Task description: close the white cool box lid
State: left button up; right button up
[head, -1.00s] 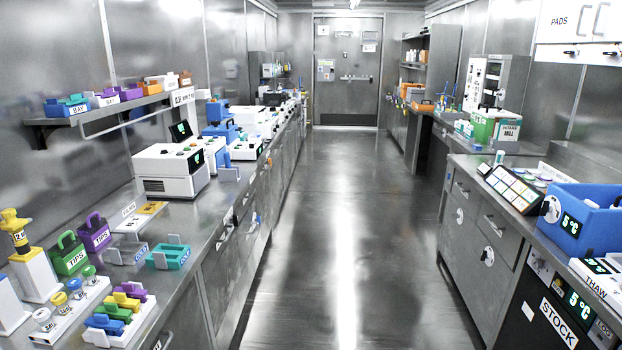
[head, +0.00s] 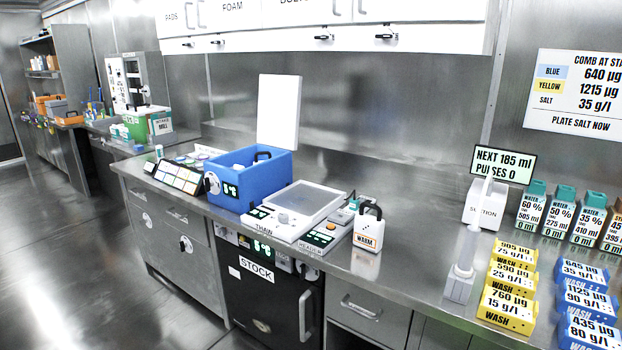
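The cool box (head: 262,192) is a blue, open-topped box on the right-hand bench, with a dial and a small 5 °C display on its front. Its white lid (head: 277,112) stands upright at the back of the box, so the box is open. A dark curved handle-like piece (head: 262,156) shows at the box's top. What lies deep inside the box is hidden by its walls. Neither of my grippers shows in the head view.
A tilted panel (head: 178,178) stands left. Below is a black STOCK cabinet (head: 262,300). Floor at left is clear.

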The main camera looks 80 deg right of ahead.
aim_at(279, 96)
jog(key=z, duration=2.35)
jog(key=i+j, duration=0.05)
